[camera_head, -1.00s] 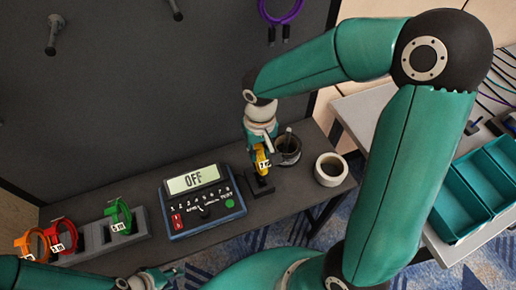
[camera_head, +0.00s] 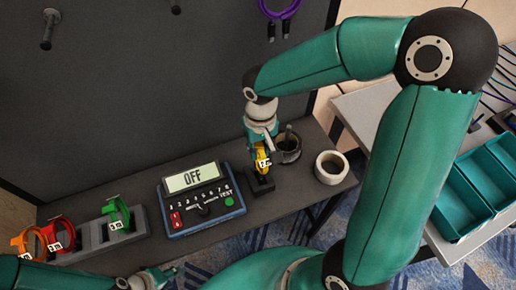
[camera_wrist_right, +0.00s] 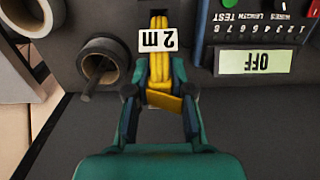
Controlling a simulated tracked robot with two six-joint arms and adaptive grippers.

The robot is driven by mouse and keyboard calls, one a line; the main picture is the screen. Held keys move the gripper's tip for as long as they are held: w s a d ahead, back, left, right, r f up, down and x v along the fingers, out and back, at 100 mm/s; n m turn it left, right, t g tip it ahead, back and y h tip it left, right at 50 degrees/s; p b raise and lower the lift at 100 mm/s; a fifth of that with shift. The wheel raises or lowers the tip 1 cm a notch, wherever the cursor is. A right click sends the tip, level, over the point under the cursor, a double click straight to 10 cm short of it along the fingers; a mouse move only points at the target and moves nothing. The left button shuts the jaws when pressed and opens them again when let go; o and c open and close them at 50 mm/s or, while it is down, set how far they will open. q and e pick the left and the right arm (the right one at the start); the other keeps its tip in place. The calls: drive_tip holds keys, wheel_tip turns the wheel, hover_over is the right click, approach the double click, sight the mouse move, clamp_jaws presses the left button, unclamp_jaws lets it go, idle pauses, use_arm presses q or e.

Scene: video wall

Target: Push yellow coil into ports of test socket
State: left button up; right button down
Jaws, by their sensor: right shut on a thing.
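The yellow coil (camera_head: 262,161) with its "2 m" label is held upright in my right gripper (camera_head: 261,147). In the right wrist view, the gripper (camera_wrist_right: 158,97) has its fingers on both sides of the yellow coil (camera_wrist_right: 159,72). The test socket (camera_head: 261,184) is a small black block directly below the coil, and it also shows at the top of the right wrist view (camera_wrist_right: 153,4). The coil's lower end meets the socket or is just above it; whether its plugs are in the ports is hidden. My left gripper (camera_head: 157,279) is low in the head view, away from the coil, its jaw opening unclear.
The tester (camera_head: 203,196) reads OFF, left of the socket. A grey holder (camera_head: 105,237) with green, red and orange coils is at the left. A wall rises behind the shelf.

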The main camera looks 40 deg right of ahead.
sight(259, 164)
drive_tip(key=shift+f+b, duration=0.35)
drive_tip(key=shift+b, duration=0.15)
idle(0.8)
drive_tip(key=shift+f+b, duration=0.5)
drive_tip(key=shift+f, duration=0.2)
idle(0.3)
drive_tip(key=shift+f+b, duration=0.25)
drive_tip(key=shift+b, duration=0.3)
drive_tip(key=shift+f+b, duration=0.4)
drive_tip(key=shift+b, duration=0.05)
drive_tip(key=shift+s+f, duration=0.1)
drive_tip(key=shift+f, duration=0.15)
